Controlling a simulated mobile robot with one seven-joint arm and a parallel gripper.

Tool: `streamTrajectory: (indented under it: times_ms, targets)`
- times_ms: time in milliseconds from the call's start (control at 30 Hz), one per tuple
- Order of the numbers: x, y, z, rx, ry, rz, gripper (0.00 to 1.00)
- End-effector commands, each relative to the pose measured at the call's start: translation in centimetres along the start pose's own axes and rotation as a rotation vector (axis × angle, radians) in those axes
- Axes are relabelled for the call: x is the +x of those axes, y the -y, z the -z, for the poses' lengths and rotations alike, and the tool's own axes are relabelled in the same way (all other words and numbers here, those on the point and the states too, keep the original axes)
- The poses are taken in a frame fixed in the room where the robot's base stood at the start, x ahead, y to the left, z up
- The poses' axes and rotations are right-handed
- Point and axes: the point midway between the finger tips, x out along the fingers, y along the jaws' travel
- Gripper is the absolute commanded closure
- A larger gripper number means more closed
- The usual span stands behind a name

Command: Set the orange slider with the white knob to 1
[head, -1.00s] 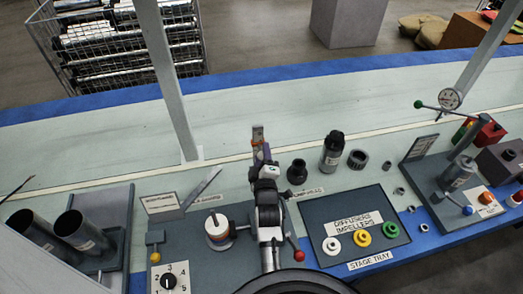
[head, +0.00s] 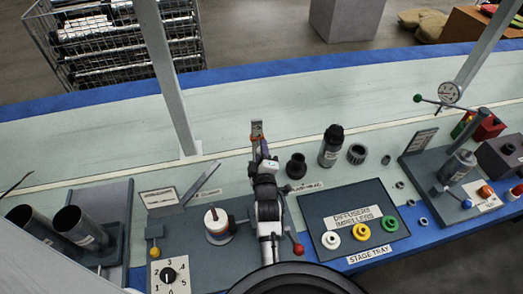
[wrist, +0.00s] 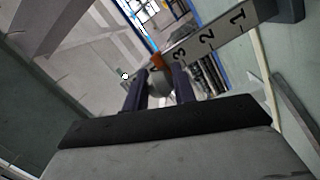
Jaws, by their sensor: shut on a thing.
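In the wrist view a white scale (wrist: 205,40) marked 3, 2 and 1 runs up to the right, with 1 at the far end. The orange slider (wrist: 157,62) sits beside the 3, at the end away from 1. My gripper (wrist: 160,88) is shut, its dark fingers on either side of a rounded, shaded pale knob (wrist: 159,83) just below the orange part. The fingers partly hide the knob.
A grey stage tray (head: 318,207) and black fittings (head: 332,146) stand to the right of my arm. A white-topped drum (head: 216,221) and a selector dial (head: 169,274) are to the left. A metal post (head: 168,80) rises behind. The pale bench strip behind is mostly clear.

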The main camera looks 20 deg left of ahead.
Motion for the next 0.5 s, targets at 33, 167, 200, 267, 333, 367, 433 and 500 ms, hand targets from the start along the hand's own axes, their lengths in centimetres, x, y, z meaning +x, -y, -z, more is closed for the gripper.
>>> streamTrajectory:
  times_ms: [33, 167, 200, 267, 333, 367, 433, 500]
  targets:
    - [0.0, 0.9, -0.4, 0.0, 0.0, 0.0, 1.0]
    - [0.0, 2.6, -1.1, 0.0, 0.001, 0.0, 1.0]
    - [0.0, 3.0, -1.3, 0.0, 0.001, 0.0, 1.0]
    - [0.0, 3.5, -1.4, 0.0, 0.0, 0.0, 1.0]
    - [0.0, 3.6, -1.5, 0.0, 0.0, 0.0, 1.0]
    - [0.0, 3.6, -1.5, 0.001, 0.0, 0.0, 1.0]
    - [0.0, 3.5, -1.4, 0.001, 0.0, 0.0, 1.0]
    - [0.0, 3.4, -1.4, 0.001, 0.0, 0.0, 1.0]
